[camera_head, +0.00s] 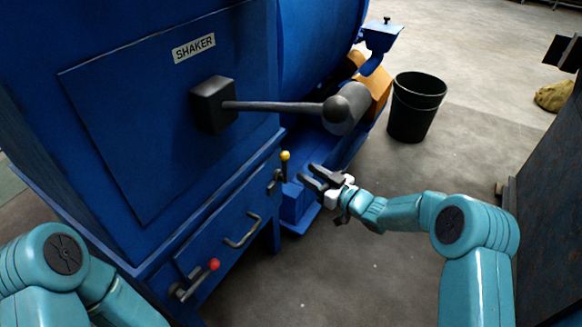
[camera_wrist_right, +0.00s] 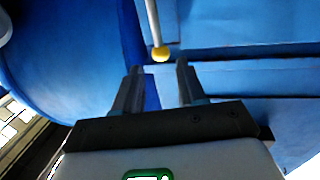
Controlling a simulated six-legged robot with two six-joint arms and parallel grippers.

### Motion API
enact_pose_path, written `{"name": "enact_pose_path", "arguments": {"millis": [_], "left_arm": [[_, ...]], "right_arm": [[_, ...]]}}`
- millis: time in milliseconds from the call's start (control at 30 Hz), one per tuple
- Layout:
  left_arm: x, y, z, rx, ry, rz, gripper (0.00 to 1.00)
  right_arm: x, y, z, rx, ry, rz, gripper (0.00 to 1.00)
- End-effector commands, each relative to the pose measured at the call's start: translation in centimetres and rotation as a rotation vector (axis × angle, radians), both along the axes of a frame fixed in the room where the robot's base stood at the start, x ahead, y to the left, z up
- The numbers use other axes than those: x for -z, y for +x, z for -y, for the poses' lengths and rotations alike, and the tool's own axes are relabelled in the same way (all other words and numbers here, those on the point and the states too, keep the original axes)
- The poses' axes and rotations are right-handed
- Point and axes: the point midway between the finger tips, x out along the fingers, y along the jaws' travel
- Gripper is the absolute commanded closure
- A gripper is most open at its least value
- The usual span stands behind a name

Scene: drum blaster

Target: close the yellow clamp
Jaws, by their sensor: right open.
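The yellow clamp (camera_head: 285,156) is a small lever with a yellow ball knob on the front edge of the blue shaker machine. Its lever stands upright in the head view. In the right wrist view the yellow knob (camera_wrist_right: 160,53) is at the end of a pale rod, just beyond and between my fingertips. My right gripper (camera_head: 309,177) is open and empty, a little right of the knob and apart from it; its two fingers (camera_wrist_right: 158,76) point toward the knob. My left arm shows at the lower left, but its gripper is out of view.
A red-knobbed clamp (camera_head: 213,265) and a drawer handle (camera_head: 242,232) are on the machine's lower front. A thick grey lever (camera_head: 285,107) juts out above. A black bucket (camera_head: 416,106) stands behind on the floor. Open floor lies right of the machine.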

Motion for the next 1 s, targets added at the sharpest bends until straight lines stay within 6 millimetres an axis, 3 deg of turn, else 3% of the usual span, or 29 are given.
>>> {"name": "enact_pose_path", "arguments": {"millis": [300,767,900,1000], "left_arm": [[2.2,1.3,-0.3,-0.009,0.009,0.042,1.00],[2.4,1.6,-0.4,-0.010,0.010,0.053,1.00],[2.4,1.6,-0.4,-0.009,0.010,0.052,1.00],[2.4,1.6,-0.4,-0.009,0.010,0.052,1.00]], "right_arm": [[0.2,4.6,-4.2,-0.001,0.000,0.001,0.60],[0.0,5.6,-5.0,0.000,0.000,0.000,0.60],[0.0,5.6,-5.0,0.000,0.000,0.000,1.00],[0.0,5.6,-5.0,0.000,0.000,0.000,1.00]]}}
